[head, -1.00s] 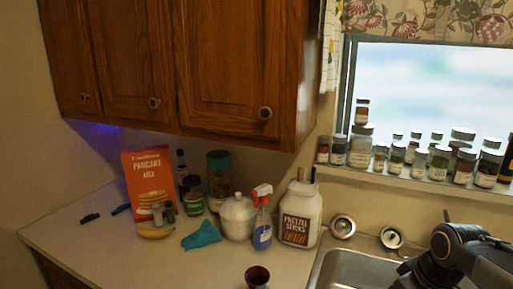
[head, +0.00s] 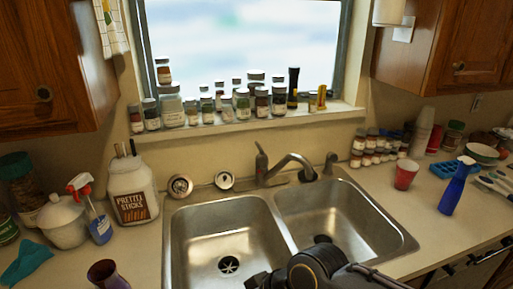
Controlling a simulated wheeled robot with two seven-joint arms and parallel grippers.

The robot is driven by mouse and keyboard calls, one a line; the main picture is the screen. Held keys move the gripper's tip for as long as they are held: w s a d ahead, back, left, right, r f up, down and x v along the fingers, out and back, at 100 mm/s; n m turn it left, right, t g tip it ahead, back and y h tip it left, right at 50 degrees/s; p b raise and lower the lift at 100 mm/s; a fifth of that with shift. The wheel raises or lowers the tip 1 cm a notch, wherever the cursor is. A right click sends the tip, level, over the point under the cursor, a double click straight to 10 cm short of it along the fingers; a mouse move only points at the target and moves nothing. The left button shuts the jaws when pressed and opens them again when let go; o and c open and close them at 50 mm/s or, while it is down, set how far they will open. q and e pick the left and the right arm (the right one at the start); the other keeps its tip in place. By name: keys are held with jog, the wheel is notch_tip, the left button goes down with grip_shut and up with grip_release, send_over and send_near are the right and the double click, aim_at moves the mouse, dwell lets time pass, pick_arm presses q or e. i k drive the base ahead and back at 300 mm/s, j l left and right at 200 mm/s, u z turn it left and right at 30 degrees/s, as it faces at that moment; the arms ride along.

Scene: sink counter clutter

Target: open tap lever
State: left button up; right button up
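The tap stands behind the double sink, at the centre of the head view. Its lever (head: 260,149) points up from the tap body, and its curved spout (head: 295,160) reaches right over the sink divider. The lever and spout are unobstructed. A dark arm link of mine, apparently the right arm, shows at the bottom in front of the sink, well apart from the tap. Neither gripper's fingers can be seen.
The steel sink (head: 226,243) has two empty basins. A pretzel jar (head: 132,191), a spray bottle (head: 100,224) and a purple cup (head: 106,274) stand left. A red cup (head: 405,174) and blue spray bottle (head: 455,188) stand right. Several spice jars line the sill above the tap.

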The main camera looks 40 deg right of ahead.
aim_at(261, 151)
jog(key=z, duration=1.45)
jog(key=i+l, duration=0.15)
jog(key=i+l+u, duration=0.1)
jog(key=u, duration=0.25)
jog(key=l+u, duration=0.35)
jog(key=j+u, duration=0.1)
jog(key=u, duration=0.75)
